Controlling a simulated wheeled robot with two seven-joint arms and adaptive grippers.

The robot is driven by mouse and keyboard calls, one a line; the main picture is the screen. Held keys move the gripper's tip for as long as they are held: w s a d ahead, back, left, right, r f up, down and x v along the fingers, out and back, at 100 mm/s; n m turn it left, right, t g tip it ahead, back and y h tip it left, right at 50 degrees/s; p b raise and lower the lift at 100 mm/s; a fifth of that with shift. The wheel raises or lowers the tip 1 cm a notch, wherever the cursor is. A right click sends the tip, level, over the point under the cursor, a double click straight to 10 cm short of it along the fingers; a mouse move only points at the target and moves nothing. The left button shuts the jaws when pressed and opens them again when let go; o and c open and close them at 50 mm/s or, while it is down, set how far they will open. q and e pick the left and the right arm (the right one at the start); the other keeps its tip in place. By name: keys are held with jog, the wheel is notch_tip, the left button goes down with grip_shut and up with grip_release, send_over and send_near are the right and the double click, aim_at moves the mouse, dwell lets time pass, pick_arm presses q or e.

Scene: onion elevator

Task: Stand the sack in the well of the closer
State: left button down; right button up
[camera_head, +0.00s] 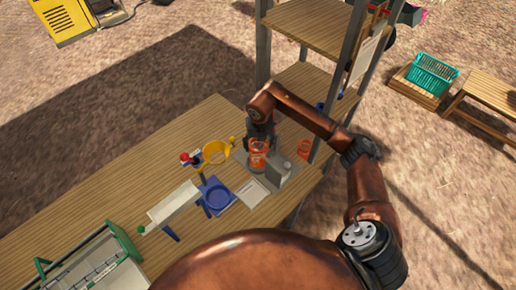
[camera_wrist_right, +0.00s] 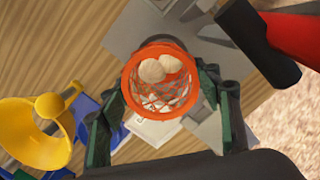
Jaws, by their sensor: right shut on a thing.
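The sack (camera_head: 258,158) is an orange-rimmed net with pale onions showing inside its open mouth; it also shows in the right wrist view (camera_wrist_right: 160,85). My right gripper (camera_head: 260,141) is shut on it from above, with one dark green finger on each side of the rim. The sack looks upright over the grey closer (camera_head: 278,175), beside its upright block. The closer's grey plate shows behind the sack in the right wrist view (camera_wrist_right: 130,35). The sack's bottom and the well are mostly hidden, so I cannot tell whether it rests there. My left gripper is out of view.
A yellow funnel (camera_head: 216,153), a blue tray (camera_head: 216,197), a white chute (camera_head: 172,206) and a white square (camera_head: 252,192) crowd the table left of the closer. A wooden shelf unit (camera_head: 305,33) rises behind. Another orange item (camera_head: 304,148) lies right. The table's far left is clear.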

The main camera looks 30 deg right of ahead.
jog(key=shift+f, duration=1.3)
jog(key=shift+f, duration=0.1)
jog(key=o, duration=1.5)
jog(key=shift+c, duration=0.2)
notch_tip(320, 180, up, 12)
jog(key=s, duration=0.1)
jog(key=shift+s+a+b, duration=0.15)
jog(key=shift+s+b, duration=0.1)
jog(key=shift+b, duration=0.05)
